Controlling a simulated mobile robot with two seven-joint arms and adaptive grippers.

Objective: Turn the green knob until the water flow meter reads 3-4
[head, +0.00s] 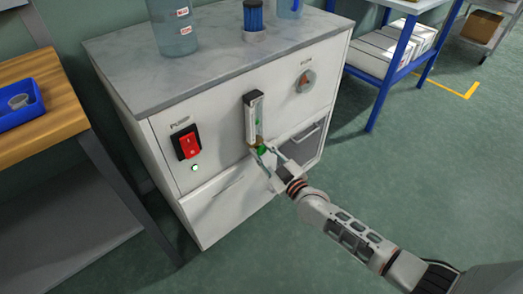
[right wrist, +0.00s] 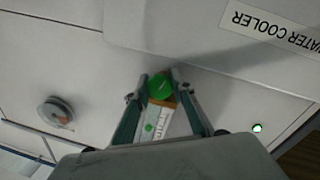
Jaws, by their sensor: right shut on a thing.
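The green knob (right wrist: 161,86) sits at the lower end of the flow meter on the front of the white cabinet. In the head view the knob (head: 261,150) is partly covered by my right gripper (head: 264,155). In the right wrist view the fingers of my right gripper (right wrist: 158,82) are on both sides of the knob, shut on it. The water flow meter (head: 253,118) is an upright clear tube with a dark top. A green spot shows in the tube, but its scale is too small to read. My left gripper is not in view.
A red pump switch (head: 187,142) with a lit green lamp (head: 194,168) is left of the meter. A round dial (head: 305,81) is to the right.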

